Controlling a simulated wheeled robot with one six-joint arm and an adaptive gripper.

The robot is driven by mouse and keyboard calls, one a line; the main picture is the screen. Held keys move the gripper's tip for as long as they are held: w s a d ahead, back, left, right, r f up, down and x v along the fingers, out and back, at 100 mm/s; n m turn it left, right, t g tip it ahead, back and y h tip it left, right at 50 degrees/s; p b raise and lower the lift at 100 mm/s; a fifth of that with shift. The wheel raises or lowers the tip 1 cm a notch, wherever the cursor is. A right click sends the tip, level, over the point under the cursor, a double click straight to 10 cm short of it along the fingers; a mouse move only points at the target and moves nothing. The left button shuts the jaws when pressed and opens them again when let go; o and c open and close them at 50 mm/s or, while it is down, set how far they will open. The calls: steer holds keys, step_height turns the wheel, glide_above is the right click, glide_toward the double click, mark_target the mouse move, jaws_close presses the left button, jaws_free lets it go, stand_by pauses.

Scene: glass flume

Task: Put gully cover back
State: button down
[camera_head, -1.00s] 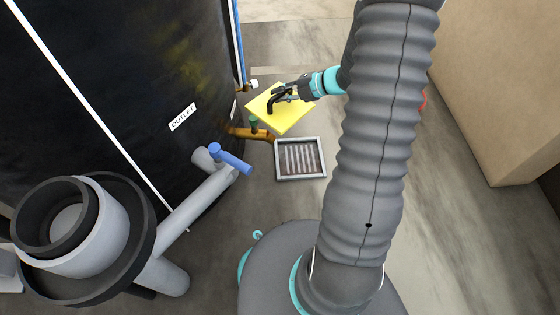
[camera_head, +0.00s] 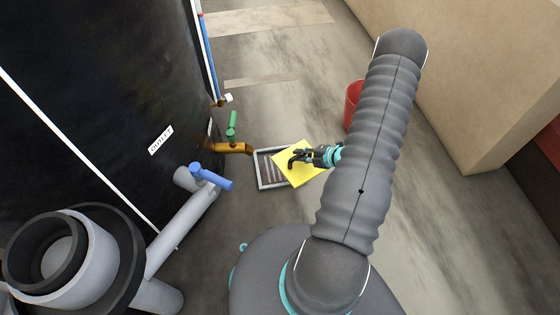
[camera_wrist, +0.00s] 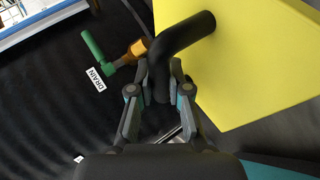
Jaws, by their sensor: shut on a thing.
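The gully cover (camera_head: 304,172) is a yellow square plate with a bent black handle (camera_head: 295,160). My gripper (camera_head: 300,157) is shut on that handle. The cover overlaps the right part of the gully (camera_head: 258,170), a grey square frame with a slatted grate, in the head view. The left part of the grate stays in sight; the rest is hidden under the cover. I cannot tell how high the cover is above the frame. In the wrist view the yellow cover (camera_wrist: 250,60) fills the right side, and the black handle (camera_wrist: 185,35) runs between the fingers (camera_wrist: 160,85).
A brass drain tap (camera_head: 232,147) with a green lever (camera_head: 232,122) juts from the black tank (camera_head: 110,90) beside the gully. A blue-handled valve (camera_head: 212,177) is on the grey pipe at the left. A red bucket (camera_head: 352,102) stands behind my arm. Floor right of the gully is clear.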

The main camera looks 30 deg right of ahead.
mark_target(280, 156)
steer(key=shift+w+a+f+b, duration=0.3)
steer(key=shift+w+a+f, duration=0.35)
steer(key=shift+w+f, duration=0.95)
steer(key=shift+w+a+f+b, duration=0.35)
steer(key=shift+w+a+f, duration=0.3)
steer(key=shift+w+f, duration=1)
steer(key=shift+w+a+f+b, duration=0.3)
steer(key=shift+w+a+f, duration=0.35)
steer(key=shift+w+f, duration=0.95)
steer(key=shift+s+f, duration=0.15)
steer(key=shift+f, duration=0.15)
steer(key=shift+f+b, duration=0.3)
steer(key=shift+b, duration=0.1)
steer(key=c, duration=1.1)
jaws_free()
steer(key=shift+r, duration=0.1)
